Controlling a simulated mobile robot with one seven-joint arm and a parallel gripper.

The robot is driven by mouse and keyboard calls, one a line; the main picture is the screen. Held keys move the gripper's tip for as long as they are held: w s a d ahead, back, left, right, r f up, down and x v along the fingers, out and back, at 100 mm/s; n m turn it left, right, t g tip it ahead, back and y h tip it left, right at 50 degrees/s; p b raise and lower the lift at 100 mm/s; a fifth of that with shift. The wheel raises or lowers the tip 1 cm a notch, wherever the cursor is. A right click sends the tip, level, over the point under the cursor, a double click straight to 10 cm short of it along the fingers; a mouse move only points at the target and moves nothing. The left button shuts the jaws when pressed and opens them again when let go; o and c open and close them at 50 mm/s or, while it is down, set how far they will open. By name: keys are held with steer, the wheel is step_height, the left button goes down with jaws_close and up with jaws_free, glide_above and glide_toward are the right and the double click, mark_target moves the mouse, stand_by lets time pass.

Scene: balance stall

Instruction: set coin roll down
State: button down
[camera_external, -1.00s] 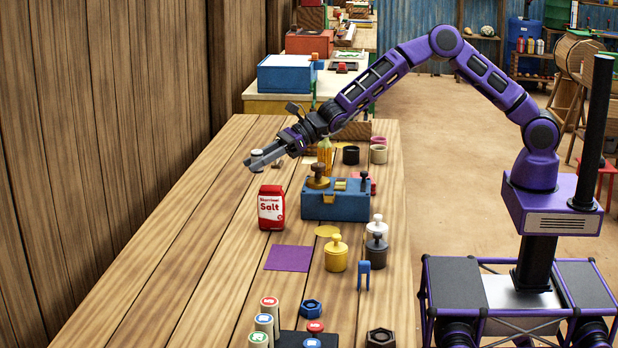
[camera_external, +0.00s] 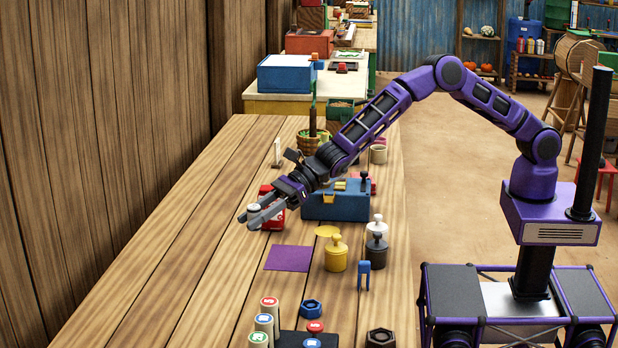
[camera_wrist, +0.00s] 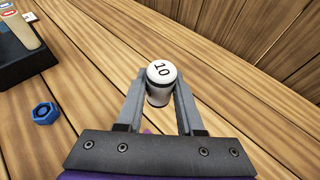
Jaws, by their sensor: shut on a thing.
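A white coin roll (camera_wrist: 161,84) with a black "10" on its end and a dark band is held between the two grey fingers of my gripper (camera_wrist: 160,95) in the wrist view. In the external view the coin roll (camera_external: 254,208) shows small at the fingertips of my gripper (camera_external: 256,215). It is above the table, in front of the red salt packet (camera_external: 275,220), which the gripper partly hides. I cannot tell the exact height of the roll over the wood.
A purple square (camera_external: 288,258) lies flat nearer the camera. A blue box (camera_external: 338,206), a yellow weight (camera_external: 336,256) and a grey weight (camera_external: 376,252) stand to the right. Several label-topped cylinders (camera_external: 264,322) and a blue nut (camera_wrist: 44,113) are nearer. The left table planks are clear.

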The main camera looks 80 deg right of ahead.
mark_target(257, 268)
step_height(257, 268, down, 10)
steer(key=shift+r+b, duration=0.1)
steer(key=shift+b, duration=0.55)
steer(key=c, duration=0.5)
jaws_free()
steer(key=shift+c, duration=0.2)
steer(key=shift+r, duration=0.1)
steer(key=v, duration=1.2)
steer(key=shift+s+p, duration=0.1)
steer(key=shift+p, duration=0.25)
